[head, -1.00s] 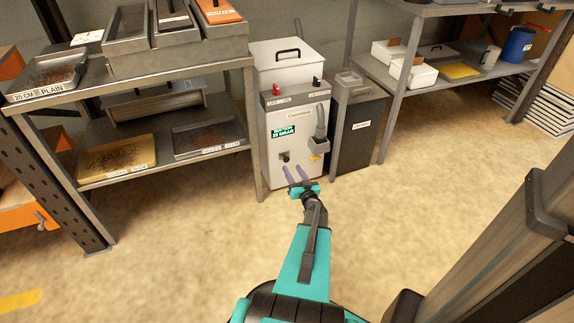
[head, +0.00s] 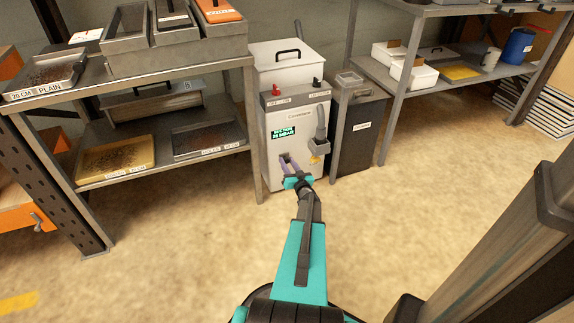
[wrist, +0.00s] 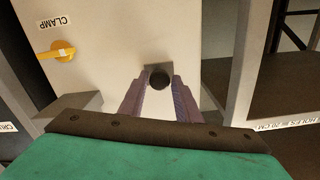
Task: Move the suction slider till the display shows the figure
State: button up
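The pale cleaner cabinet (head: 300,180) stands between the left shelf and a dark bin. Its green display (head: 283,133) has white lettering with the word suction; the figure is too small to read surely. The dark round knob of the suction slider (wrist: 158,77) is on the cabinet front, in the wrist view. My gripper (wrist: 160,92) is open, with one purple finger on each side of the knob; I cannot tell whether either finger touches it. In the head view my gripper (head: 289,164) is at the cabinet front below the display and largely hides the knob.
A dark bin (head: 360,130) stands to the right. The left shelf (head: 160,172) holds trays. The floor in front is clear.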

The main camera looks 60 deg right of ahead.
grip_shut()
jog(key=shift+s+d+p, duration=0.15)
jog(key=shift+p, duration=0.6)
jog(key=shift+o, duration=2.2)
grip_release()
jog(key=shift+s, duration=0.1)
jog(key=p+v, duration=0.3)
jog(key=v, duration=1)
jog(key=shift+s+a, duration=0.25)
jog(key=shift+a, duration=0.05)
